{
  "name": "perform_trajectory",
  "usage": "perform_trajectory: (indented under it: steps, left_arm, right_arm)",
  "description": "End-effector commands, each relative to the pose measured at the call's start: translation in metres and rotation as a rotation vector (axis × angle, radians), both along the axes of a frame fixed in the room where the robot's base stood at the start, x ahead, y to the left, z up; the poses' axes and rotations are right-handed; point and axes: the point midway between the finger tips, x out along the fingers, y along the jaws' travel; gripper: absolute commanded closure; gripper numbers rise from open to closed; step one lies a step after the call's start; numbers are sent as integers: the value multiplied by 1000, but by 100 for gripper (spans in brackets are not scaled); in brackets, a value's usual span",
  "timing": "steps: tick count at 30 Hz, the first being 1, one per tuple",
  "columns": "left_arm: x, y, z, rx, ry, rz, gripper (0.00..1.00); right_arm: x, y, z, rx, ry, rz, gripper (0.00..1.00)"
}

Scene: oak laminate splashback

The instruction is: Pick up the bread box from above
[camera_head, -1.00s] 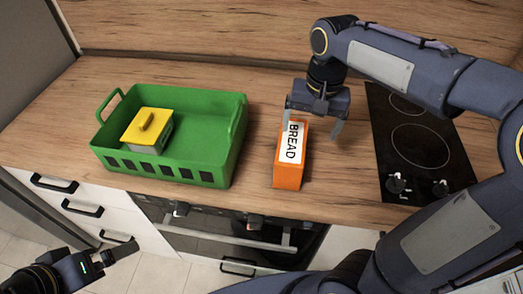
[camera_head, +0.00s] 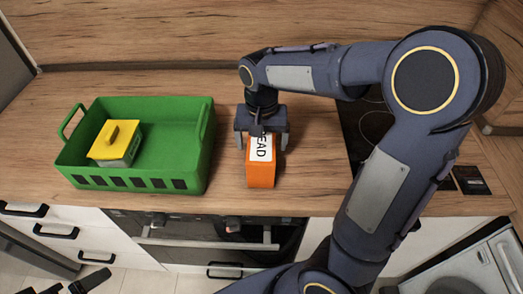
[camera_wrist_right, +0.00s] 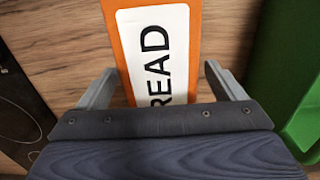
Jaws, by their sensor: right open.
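The bread box (camera_head: 261,174) is orange with a white label reading BREAD, partly covered by my gripper. It stands on the wooden counter between the green basket and the cooktop. My right gripper (camera_head: 263,142) is above its back part, pointing down, open. In the right wrist view the box (camera_wrist_right: 200,25) lies between the two fingers (camera_wrist_right: 160,85), with a gap on each side. I cannot tell how far the fingertips reach down past the box top. My left gripper (camera_head: 80,284) shows only in part at the bottom left edge, and its jaws are unclear.
A green basket (camera_head: 170,180) with a yellow-lidded container (camera_head: 117,140) stands left of the bread box. A black cooktop (camera_head: 358,125) lies to the right, partly behind my right arm. The oak splashback (camera_head: 150,35) rises behind. Counter behind the basket is clear.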

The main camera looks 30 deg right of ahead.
Motion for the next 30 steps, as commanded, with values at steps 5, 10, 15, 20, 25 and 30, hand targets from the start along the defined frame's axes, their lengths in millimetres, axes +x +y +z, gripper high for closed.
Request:
perform_trajectory:
  steps: [5,10,15,20,25,30]
  left_arm:
    - [0,0,0,0,0,0,0]
    - [0,0,0,0,0,0,0]
    - [0,0,0,0,0,0,0]
    - [0,0,0,0,0,0,0]
    - [0,0,0,0,0,0,0]
    - [0,0,1,0,0,0,0]
  right_arm:
    - [0,0,0,0,0,0,21]
    - [0,0,0,0,0,0,44]
    - [0,0,0,0,0,0,66]
    - [0,0,1,0,-1,0,72]
    - [0,0,3,0,-1,0,72]
    - [1,0,15,1,-4,0,72]
